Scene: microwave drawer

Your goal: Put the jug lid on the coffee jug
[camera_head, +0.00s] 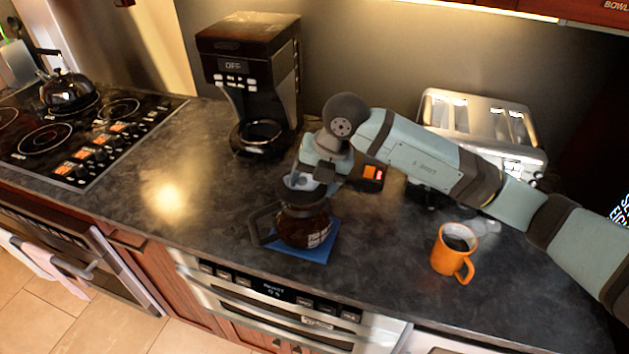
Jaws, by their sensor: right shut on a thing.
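The coffee jug (305,228) is dark brown glass with a black handle on its left side. It stands upright on a blue mat (312,252) on the counter. My right gripper (302,184) points down right over the jug's top. It is shut on the jug lid, which is dark and mostly hidden between the fingers and the jug's rim. I cannot tell whether the lid touches the rim. My left gripper is not in view.
A black coffee machine (248,75) stands behind the jug. An orange mug (452,252) stands to the right, with a silver toaster (480,125) behind it. A stove with a kettle (68,90) is at the left. The counter left of the jug is clear.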

